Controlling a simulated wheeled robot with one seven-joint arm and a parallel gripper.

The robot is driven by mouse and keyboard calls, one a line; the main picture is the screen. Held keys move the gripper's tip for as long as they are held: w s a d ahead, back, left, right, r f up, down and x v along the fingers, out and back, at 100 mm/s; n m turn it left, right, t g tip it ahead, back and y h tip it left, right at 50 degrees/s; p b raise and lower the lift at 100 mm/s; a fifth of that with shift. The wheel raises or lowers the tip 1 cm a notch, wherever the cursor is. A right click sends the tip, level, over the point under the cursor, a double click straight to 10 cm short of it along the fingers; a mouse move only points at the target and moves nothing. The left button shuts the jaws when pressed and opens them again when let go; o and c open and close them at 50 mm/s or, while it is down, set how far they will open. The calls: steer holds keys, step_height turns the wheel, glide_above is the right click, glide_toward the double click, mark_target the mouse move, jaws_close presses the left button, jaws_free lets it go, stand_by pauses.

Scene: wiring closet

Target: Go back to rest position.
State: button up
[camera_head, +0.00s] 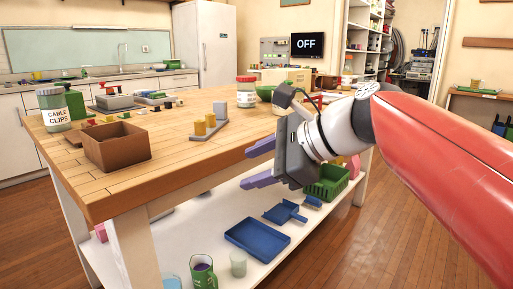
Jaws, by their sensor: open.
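My gripper (261,163) is at the end of my red and white arm, which reaches in from the right. Its two purple fingers are apart and point left, with nothing between them. It hangs just beyond the front right side of the wooden worktable (110,190), overlapping its edge in the picture. I cannot tell the exact gap to the table.
A brown box (117,147) and a "CABLE CLIPS" jar (53,110) stand at the table's left. A grey block with yellow pegs (208,128) and a red-lidded jar (246,92) stand mid-table. The lower shelf holds a blue tray (257,239) and green crate (327,182). Floor (370,240) is clear at right.

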steer(key=s+d+f+n+h, duration=0.3)
steer(key=s+d+f+n, duration=0.1)
steer(key=f, duration=0.4)
steer(key=s+d+f+n+h, duration=0.3)
steer(key=s+d+f+n, duration=0.2)
steer(key=f, duration=0.3)
steer(key=s+d+f+n+h, duration=0.4)
steer(key=s+d+f+n, duration=0.1)
steer(key=d+f+n, duration=0.1)
step_height(320, 180, down, 2)
steer(key=shift+s+f+n, duration=0.2)
steer(key=shift+n, duration=0.4)
steer(key=shift+d, duration=0.1)
